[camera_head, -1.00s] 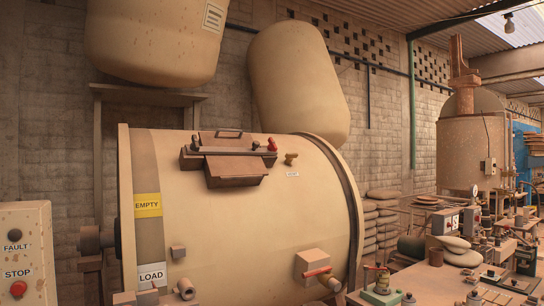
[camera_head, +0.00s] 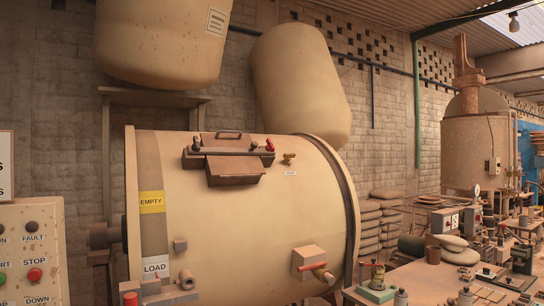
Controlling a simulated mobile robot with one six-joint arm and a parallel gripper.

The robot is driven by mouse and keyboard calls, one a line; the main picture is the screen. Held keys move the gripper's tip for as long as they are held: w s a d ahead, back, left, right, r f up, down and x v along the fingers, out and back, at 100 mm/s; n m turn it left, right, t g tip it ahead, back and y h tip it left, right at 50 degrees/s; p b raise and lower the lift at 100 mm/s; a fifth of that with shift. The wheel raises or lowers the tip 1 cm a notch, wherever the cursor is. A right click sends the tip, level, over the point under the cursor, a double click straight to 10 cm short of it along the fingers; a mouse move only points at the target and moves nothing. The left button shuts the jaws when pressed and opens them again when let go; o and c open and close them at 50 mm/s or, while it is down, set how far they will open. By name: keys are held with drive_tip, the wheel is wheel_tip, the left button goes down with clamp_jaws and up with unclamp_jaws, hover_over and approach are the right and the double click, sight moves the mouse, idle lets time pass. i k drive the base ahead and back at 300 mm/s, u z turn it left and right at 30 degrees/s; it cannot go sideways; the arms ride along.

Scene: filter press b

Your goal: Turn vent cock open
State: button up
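A small brass cock (camera_head: 289,158) stands on the upper right of the large cream drum (camera_head: 240,225), just right of the hatch. A small white label (camera_head: 290,173) sits below it, with lettering too small to read. This looks like the vent cock. I cannot tell from its handle whether it is open or closed. A second fitting, a red-handled valve (camera_head: 322,272), sits on a block low on the drum's right side. My gripper is not in view.
The hatch (camera_head: 232,165) with its red and dark knobs is left of the cock. A button panel (camera_head: 33,255) stands at the left. A cluttered bench (camera_head: 425,280) is at the lower right. Two big tan vessels (camera_head: 302,85) hang above and behind.

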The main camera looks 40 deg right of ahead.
sight(288, 156)
drive_tip(key=u, duration=0.65)
drive_tip(key=k, duration=1.4)
drive_tip(key=z, duration=1.1)
drive_tip(key=i, duration=1)
drive_tip(key=u, duration=0.15)
